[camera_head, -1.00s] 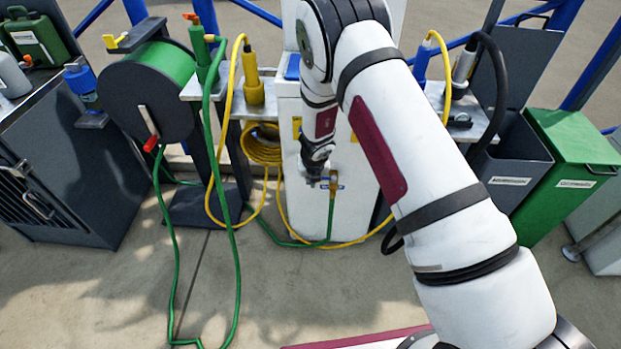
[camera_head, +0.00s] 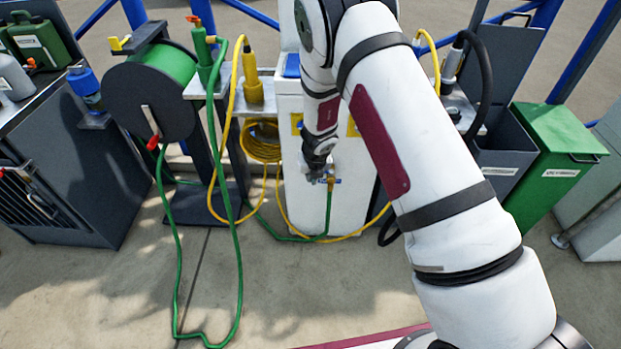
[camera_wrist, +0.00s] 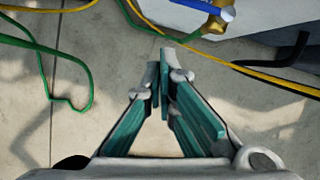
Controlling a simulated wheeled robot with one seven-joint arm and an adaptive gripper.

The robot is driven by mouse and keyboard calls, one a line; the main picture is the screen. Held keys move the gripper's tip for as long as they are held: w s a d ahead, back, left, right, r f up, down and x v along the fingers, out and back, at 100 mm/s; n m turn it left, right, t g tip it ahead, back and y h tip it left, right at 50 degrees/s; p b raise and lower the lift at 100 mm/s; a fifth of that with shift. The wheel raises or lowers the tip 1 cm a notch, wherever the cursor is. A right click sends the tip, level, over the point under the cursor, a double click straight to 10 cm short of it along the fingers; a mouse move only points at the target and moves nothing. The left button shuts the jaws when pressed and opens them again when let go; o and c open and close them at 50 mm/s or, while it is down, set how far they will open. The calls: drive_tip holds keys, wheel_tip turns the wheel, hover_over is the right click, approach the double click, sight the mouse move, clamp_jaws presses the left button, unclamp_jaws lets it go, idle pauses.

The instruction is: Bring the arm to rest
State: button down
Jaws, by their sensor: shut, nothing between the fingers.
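My gripper (camera_head: 314,172) is at the end of my arm, small and partly hidden in the head view, in front of the white pedestal (camera_head: 295,205). It shows beside the brass tap with a blue handle (camera_head: 330,181); I cannot tell the gap in depth. In the wrist view my gripper (camera_wrist: 162,75) has its teal-padded fingers brought together at the tips, with nothing between them. It points down over bare concrete. The tap's blue handle (camera_wrist: 217,14) is at the top right there, apart from the fingertips.
A green hose (camera_head: 238,270) hangs from the stand and loops on the floor at left. A coiled yellow hose (camera_head: 262,145) is on the pedestal's left side. A hose reel (camera_head: 150,95) stands at left, a green bin (camera_head: 555,160) at right.

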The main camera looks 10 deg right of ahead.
drive_tip(key=s+a+r+n+y+p, duration=0.1)
drive_tip(key=s+r+n+p, duration=0.35)
drive_tip(key=r, duration=0.85)
drive_tip(key=s+r+n+y+p, duration=0.15)
drive_tip(key=s+r+n, duration=0.45)
drive_tip(key=r, duration=0.7)
drive_tip(key=s+a+r+n+y+p, duration=0.15)
drive_tip(key=s+r+n, duration=0.35)
drive_tip(key=r, duration=0.8)
drive_tip(key=s+d+r+n+h+p, duration=0.1)
drive_tip(key=s+r+n, duration=0.4)
drive_tip(key=s, duration=0.5)
drive_tip(key=s+d+r+n+h+p, duration=0.1)
drive_tip(key=s+d+r+n+p, duration=0.2)
drive_tip(key=s+d+n, duration=0.3)
drive_tip(key=s+d+r+n+h+p, duration=0.2)
drive_tip(key=s+d+r+n, duration=0.2)
drive_tip(key=s+n, duration=0.5)
drive_tip(key=s+r, duration=0.2)
drive_tip(key=s, duration=0.2)
drive_tip(key=shift+s+d+r, duration=0.15)
drive_tip(key=shift+s+r, duration=0.15)
drive_tip(key=shift+s, duration=0.05)
